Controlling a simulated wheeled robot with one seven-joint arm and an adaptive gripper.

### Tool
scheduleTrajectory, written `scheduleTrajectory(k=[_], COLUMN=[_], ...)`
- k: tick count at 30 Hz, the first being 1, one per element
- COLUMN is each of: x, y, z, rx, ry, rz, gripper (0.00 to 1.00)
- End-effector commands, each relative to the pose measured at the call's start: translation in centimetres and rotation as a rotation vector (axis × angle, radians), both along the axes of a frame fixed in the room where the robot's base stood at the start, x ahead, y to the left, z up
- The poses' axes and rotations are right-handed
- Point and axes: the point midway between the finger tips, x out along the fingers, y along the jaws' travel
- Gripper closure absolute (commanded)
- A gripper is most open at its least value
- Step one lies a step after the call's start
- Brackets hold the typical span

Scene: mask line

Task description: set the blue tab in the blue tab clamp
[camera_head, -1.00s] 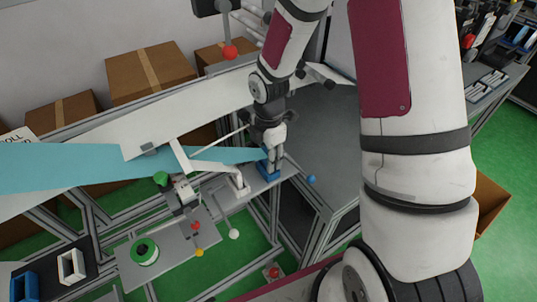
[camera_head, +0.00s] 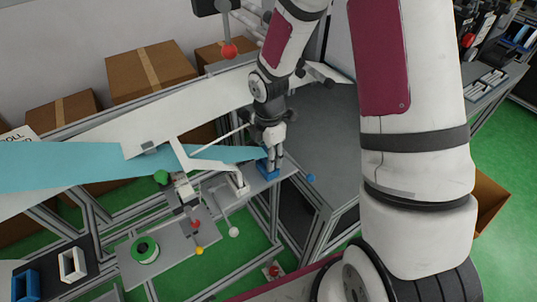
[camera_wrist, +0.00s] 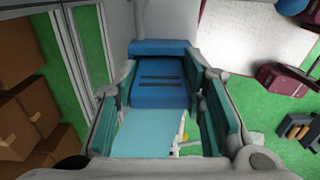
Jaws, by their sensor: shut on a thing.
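The blue tab (camera_wrist: 145,130) shows as the pale blue end of a wide strip (camera_head: 70,172), which runs from the left edge of the head view to my gripper (camera_head: 272,158). The blue tab clamp (camera_head: 267,172) is a darker blue block on the grey shelf under my gripper. In the wrist view the clamp's slotted blue body (camera_wrist: 158,92) shows between my two teal-padded fingers. My gripper is shut on the blue tab, right at the clamp. The fingers partly hide the clamp in the head view. How far the tab sits in the clamp cannot be told.
A white bracket arm (camera_head: 232,180) stands just left of the clamp. A green-knobbed lever (camera_head: 161,177) and a green-rimmed roll (camera_head: 145,250) are further left. A small blue ball (camera_head: 311,178) is right of the clamp. Cardboard boxes (camera_head: 150,72) stand behind the frame.

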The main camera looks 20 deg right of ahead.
Motion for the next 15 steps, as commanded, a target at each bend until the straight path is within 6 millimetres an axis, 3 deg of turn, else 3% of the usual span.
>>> scheduleTrajectory(k=[15], x=[-0.01], y=[0.0], z=[-0.49], rx=[0.0], ry=[0.0], rz=[0.001], gripper=[0.9])
